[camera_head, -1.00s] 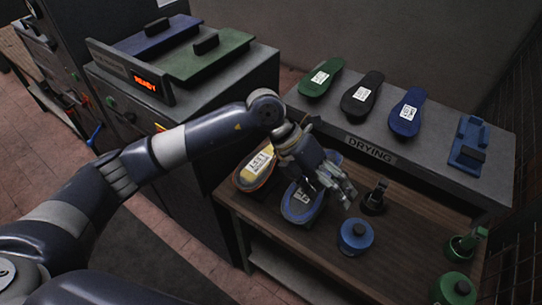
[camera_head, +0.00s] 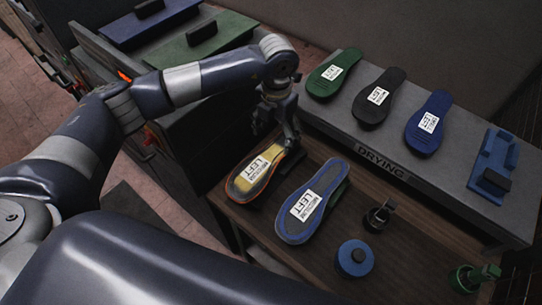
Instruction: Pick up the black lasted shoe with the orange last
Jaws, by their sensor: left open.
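The lasted shoe with the orange edge (camera_head: 240,188) lies on the brown wooden table with its underside up. It has a dark rim, a yellow patch and a white label reading LEFT. My left gripper (camera_head: 277,138) is open and points down at the far right end of this shoe, with its fingers near that end. That end is partly hidden by the gripper, and I cannot tell whether the fingers touch it. A second lasted shoe, grey with a blue edge (camera_head: 325,184), lies just to the right, also labelled LEFT. My right gripper is not in view.
A raised grey DRYING shelf (camera_head: 455,168) behind holds green (camera_head: 326,82), black (camera_head: 371,110) and blue (camera_head: 424,133) sole shapes and a blue fixture (camera_head: 490,165). A blue round pot (camera_head: 355,260) and a black fixture (camera_head: 379,217) stand on the table's right.

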